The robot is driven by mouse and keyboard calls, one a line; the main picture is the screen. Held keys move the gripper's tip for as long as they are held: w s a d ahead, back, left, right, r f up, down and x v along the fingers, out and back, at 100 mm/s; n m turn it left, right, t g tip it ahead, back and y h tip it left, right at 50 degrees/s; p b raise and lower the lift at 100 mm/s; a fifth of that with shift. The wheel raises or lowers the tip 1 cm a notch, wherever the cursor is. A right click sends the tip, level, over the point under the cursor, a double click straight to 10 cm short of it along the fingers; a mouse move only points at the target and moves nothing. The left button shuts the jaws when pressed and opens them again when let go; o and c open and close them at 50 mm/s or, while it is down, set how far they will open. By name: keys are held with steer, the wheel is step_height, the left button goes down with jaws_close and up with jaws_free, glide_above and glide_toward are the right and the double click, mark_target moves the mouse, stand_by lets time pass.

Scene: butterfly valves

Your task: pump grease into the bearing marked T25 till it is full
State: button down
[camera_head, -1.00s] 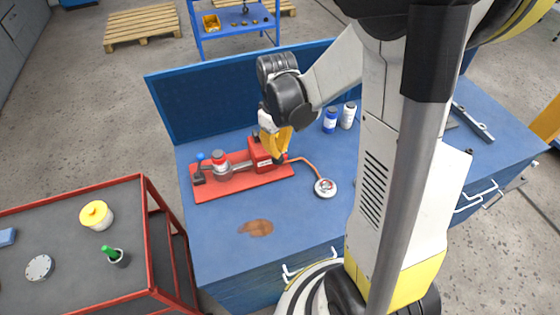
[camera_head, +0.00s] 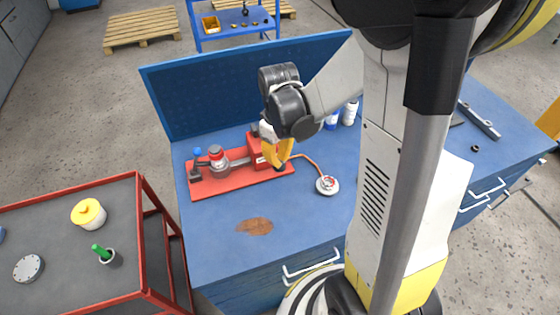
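A red base plate (camera_head: 240,182) lies on the blue workbench (camera_head: 215,262). On it stand a grey cylinder with a red band (camera_head: 217,158), a blue knob (camera_head: 197,152) at the left end and a red block (camera_head: 257,152) at the right. An orange hose (camera_head: 314,163) runs from near the block to a round, pale gauge-like disc (camera_head: 327,185). My gripper (camera_head: 279,165), with yellow fingers, points down at the right side of the red block and partly hides it. Whether it touches or grips anything is unclear. No T25 mark is readable.
A blue back panel (camera_head: 240,85) rises behind the plate. Bottles (camera_head: 350,112) stand behind my arm. A brown stain (camera_head: 254,226) marks the bench front. A red-framed cart (camera_head: 60,275) at left holds a yellow-lidded jar (camera_head: 88,214), a green-topped item (camera_head: 101,252) and a grey disc (camera_head: 29,269).

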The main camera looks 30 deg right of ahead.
mark_target(279, 170)
steer(key=f+b, duration=0.3)
steer(key=f, duration=0.1)
steer(key=shift+s+f, duration=0.1)
steer(key=shift+s, duration=0.15)
steer(key=r+p, duration=0.2)
steer(key=r, duration=0.1)
steer(key=w+r+p, duration=0.1)
steer(key=r+p, duration=0.1)
steer(key=r, duration=0.1)
steer(key=r+p, duration=0.3)
steer(key=r, duration=0.1)
steer(key=shift+w+d, duration=0.1)
steer(key=shift+w, duration=0.2)
steer(key=shift+f, duration=0.1)
step_height(279, 170, up, 6)
steer(key=p, duration=0.4)
steer(key=shift+f, duration=0.1)
steer(key=s+a+f+m+t+b, duration=0.3)
steer(key=s+a+f+t+b, duration=0.4)
steer(key=b, duration=1.5)
step_height(279, 170, down, 4)
steer(key=shift+s+a+r+m, duration=0.1)
steer(key=shift+s+a+m, duration=0.3)
steer(key=shift+s+a, duration=0.65)
